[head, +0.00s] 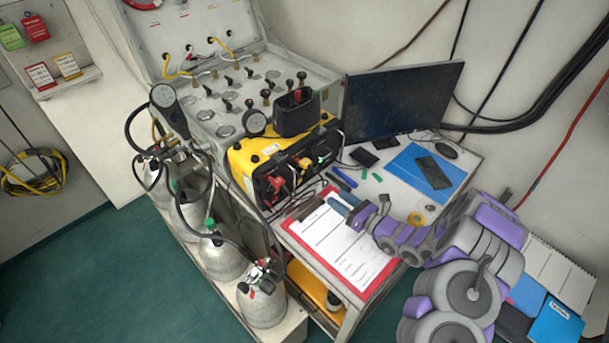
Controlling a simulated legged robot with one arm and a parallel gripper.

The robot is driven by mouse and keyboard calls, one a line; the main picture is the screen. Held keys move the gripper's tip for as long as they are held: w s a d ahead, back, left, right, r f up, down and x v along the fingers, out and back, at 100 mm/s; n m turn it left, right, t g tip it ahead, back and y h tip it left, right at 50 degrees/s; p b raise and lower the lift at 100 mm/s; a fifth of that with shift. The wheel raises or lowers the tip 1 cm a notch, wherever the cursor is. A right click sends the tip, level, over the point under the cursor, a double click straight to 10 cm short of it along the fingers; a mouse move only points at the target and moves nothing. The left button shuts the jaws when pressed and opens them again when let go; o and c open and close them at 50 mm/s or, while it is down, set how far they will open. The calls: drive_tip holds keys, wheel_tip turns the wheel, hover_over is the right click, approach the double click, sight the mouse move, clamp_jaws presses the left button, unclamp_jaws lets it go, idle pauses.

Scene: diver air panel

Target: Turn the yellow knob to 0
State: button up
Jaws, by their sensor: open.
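The yellow box (256,160) stands on the table with its black front panel facing my arm. A small yellow knob (304,163) shows on that panel, between a red part (275,184) on its left and a small green part on its right. Its pointer and the numbers around it are too small to read. My gripper (341,202) is open above the clipboard, right of and below the panel in the picture. It is apart from the knob and holds nothing that I can see.
The red clipboard (317,232) with white paper lies below my gripper. A black monitor (401,99), a blue folder (408,167) and a phone are at the back right. Grey cylinders (218,254) with hoses stand left. A grey valve case (177,67) is behind the box.

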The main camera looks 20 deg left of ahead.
sight(303, 172)
drive_tip(key=b+x, duration=0.2)
drive_tip(key=x, duration=1.2)
drive_tip(key=shift+d, duration=0.1)
drive_tip(key=shift+w+a, duration=0.2)
drive_tip(key=shift+a, duration=0.05)
drive_tip(key=shift+w+r, duration=0.15)
drive_tip(key=shift+r, duration=0.05)
drive_tip(key=shift+d, duration=0.1)
drive_tip(key=shift+a+f, duration=0.1)
drive_tip(key=shift+a, duration=0.2)
drive_tip(key=c, duration=0.5)
clamp_jaws()
